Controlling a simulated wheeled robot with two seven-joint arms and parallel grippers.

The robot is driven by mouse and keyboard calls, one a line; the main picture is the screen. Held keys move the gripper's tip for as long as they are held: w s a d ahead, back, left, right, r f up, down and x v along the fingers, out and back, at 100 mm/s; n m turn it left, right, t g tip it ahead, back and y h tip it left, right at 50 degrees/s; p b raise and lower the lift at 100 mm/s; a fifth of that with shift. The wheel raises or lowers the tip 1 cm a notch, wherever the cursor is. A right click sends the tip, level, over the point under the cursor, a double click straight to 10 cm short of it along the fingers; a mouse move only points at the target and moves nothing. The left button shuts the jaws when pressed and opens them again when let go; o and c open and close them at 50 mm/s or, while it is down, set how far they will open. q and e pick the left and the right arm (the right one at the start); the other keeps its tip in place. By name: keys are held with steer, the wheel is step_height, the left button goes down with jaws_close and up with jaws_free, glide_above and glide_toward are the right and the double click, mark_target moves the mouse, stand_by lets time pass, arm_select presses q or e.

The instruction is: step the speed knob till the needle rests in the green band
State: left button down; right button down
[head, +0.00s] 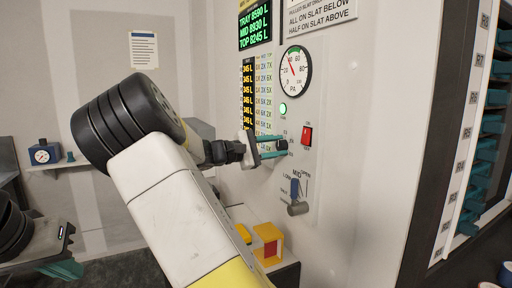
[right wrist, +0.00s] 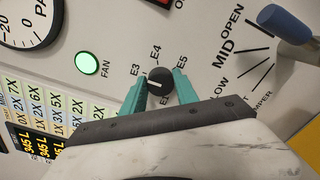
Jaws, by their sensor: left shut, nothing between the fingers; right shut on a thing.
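The pressure gauge (head: 294,72) is on the white panel in the head view. Its red needle points up and left, and a green band runs along the top of the dial. The needle appears to lie left of the band. The black speed knob (right wrist: 158,79) has labels E3, E4 and E5 around it. Its pale mark seems to face left, roughly the E3 side. My right gripper (right wrist: 157,88) is shut on the knob, one teal finger on each side; it also shows in the head view (head: 274,147). My left gripper (head: 68,269) is shut and empty at lower left.
A lit green fan lamp (head: 283,108) is below the gauge. A red rocker switch (head: 307,135) is right of the knob. A damper lever with a blue grip (head: 295,188) is below. A yellow-and-red holder (head: 268,244) stands lower down. A rack (head: 480,150) is at right.

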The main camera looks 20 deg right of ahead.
stand_by(0.3)
steer(key=c, duration=0.9)
jaws_free()
steer(key=shift+c, duration=0.2)
steer(key=a, duration=0.7)
steer(key=shift+s+a, duration=0.25)
steer(key=shift+a, duration=0.15)
